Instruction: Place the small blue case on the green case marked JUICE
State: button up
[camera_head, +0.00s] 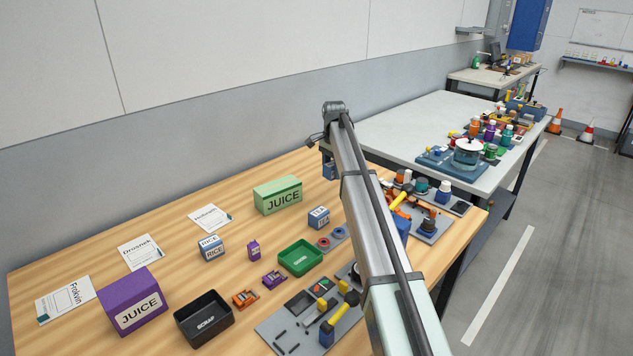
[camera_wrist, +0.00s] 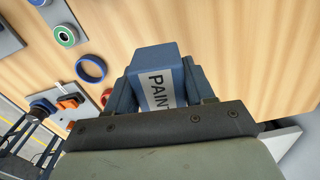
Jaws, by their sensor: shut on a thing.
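My gripper (camera_wrist: 163,88) is shut on a small blue case (camera_wrist: 153,62) whose white label reads PAINT. In the wrist view, one finger is on each side of the case, with wooden table surface behind it. In the head view, a bit of blue (camera_head: 329,170) shows below the end of my arm, left of the arm link. The green case marked JUICE (camera_head: 278,194) stands on the wooden table, left of that blue patch. Its visible top is bare. The green case is not in the wrist view.
A purple case also marked JUICE (camera_head: 135,304) stands front left. Small RICE (camera_head: 211,248) and TEA (camera_head: 318,218) cases stand near the green case. A green tray (camera_head: 300,258) and a black SCRAP bin (camera_head: 204,320) are in front. Paper cards (camera_head: 210,218) lie behind.

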jog(key=s+a+r+n, duration=0.1)
jog(key=a+r, duration=0.2)
jog(key=a, duration=0.4)
jog(key=s+a+r+n, duration=0.1)
jog(key=a+r, duration=0.1)
jog(key=a, duration=0.5)
notch_tip(320, 180, up, 3)
send_over(277, 185)
jog(key=shift+m, duration=0.4)
jog(key=shift+f, duration=4.7)
jog(key=shift+f, duration=0.1)
jog(key=o, duration=1.1)
notch_tip(277, 185, up, 12)
jog(key=shift+r, duration=0.15)
